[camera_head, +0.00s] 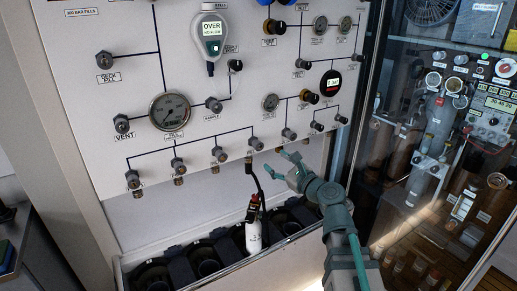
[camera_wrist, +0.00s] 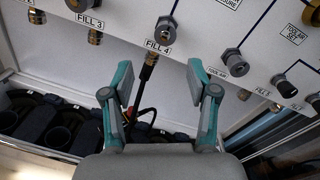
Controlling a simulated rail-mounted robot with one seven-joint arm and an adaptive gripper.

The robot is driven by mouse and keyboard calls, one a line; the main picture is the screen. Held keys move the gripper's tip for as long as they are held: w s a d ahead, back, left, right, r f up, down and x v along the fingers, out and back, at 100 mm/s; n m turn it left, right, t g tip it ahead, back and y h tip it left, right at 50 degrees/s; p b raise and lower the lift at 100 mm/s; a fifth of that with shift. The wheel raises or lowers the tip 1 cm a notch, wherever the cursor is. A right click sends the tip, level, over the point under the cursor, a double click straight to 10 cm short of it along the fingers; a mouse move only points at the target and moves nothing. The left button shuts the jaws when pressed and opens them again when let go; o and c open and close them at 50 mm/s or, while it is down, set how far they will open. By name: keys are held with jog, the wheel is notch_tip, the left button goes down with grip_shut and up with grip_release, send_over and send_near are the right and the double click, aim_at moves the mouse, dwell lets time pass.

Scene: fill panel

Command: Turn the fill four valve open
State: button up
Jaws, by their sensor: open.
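The fill four valve (camera_wrist: 164,30) is a dark round knob on the white panel, above its "FILL 4" label in the wrist view. It also shows in the head view (camera_head: 255,143), at the right end of the lower fill row. A black hose (camera_wrist: 148,72) hangs from the fitting below it. My gripper (camera_wrist: 160,76) is open and empty, its teal fingers pointing at the panel just below the knob. In the head view my gripper (camera_head: 283,166) is to the lower right of the knob, apart from it. The knob's inner position is not clear.
The hose runs to a white cylinder (camera_head: 253,236) in the rack (camera_head: 205,262) below the panel. A glass-fronted cabinet (camera_head: 440,130) stands at the right.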

aim_at(260, 148)
jog(key=w+a, duration=0.2)
jog(key=w, duration=0.1)
jog(key=w+a+m, duration=0.1)
jog(key=w+a, duration=0.1)
jog(key=w, duration=0.1)
jog(key=w+a+m, duration=0.1)
jog(key=w+a, duration=0.1)
jog(key=shift+w+a+r+p, duration=0.1)
jog(key=shift+w+p, duration=0.3)
grip_shut()
dwell(0.3)
jog(key=shift+n, duration=0.3)
